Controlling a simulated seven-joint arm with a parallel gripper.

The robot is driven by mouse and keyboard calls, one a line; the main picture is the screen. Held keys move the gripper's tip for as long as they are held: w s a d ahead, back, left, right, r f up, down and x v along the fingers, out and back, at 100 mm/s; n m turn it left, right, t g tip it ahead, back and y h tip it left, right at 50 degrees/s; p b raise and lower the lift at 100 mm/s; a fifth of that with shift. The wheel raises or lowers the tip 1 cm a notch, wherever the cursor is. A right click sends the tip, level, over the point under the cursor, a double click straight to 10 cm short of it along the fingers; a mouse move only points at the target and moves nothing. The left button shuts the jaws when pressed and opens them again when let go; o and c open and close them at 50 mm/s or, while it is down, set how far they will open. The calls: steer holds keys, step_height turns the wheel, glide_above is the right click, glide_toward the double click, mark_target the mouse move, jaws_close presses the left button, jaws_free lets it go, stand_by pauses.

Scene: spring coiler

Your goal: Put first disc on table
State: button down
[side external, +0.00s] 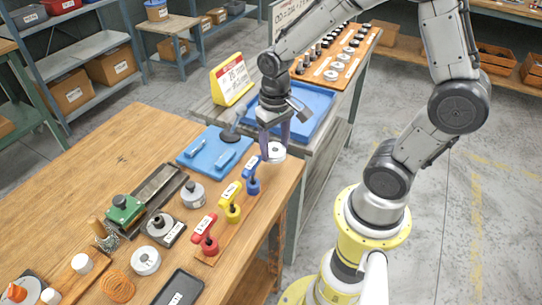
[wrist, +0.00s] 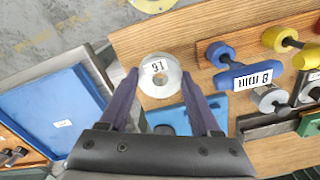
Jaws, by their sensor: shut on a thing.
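A grey metal disc (side external: 274,153) with a centre hole and a white label sits between the fingers of my gripper (side external: 273,146). In the wrist view the disc (wrist: 160,88) lies between the two dark purple fingertips of my gripper (wrist: 160,73), which are shut on its sides. The disc is near the far right corner of the wooden table (side external: 110,150). I cannot tell whether its underside touches the tabletop.
A blue tray (side external: 310,105) is on the neighbouring bench. The table's right edge is close by.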

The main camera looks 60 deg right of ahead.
mark_target(271, 167)
steer(key=shift+w+d+f, duration=0.1)
steer(key=shift+w+f, duration=0.35)
steer(key=shift+f, duration=0.05)
steer(key=shift+w+f, duration=0.15)
steer(key=shift+f, duration=1.45)
steer(key=shift+f, duration=0.15)
steer(key=shift+c, duration=0.5)
jaws_free()
step_height(271, 167, up, 12)
steer(key=s+a+r+n+t, duration=0.1)
steer(key=s+r+n+t, duration=0.1)
steer(key=s, duration=0.3)
steer(key=s+a+r+n+t, duration=0.2)
steer(key=s+r+t, duration=0.1)
steer(key=s+r, duration=0.2)
steer(key=shift+s+a+r+n+t, duration=0.25)
steer(key=shift+s+n+t, duration=0.05)
steer(key=shift+s, duration=0.3)
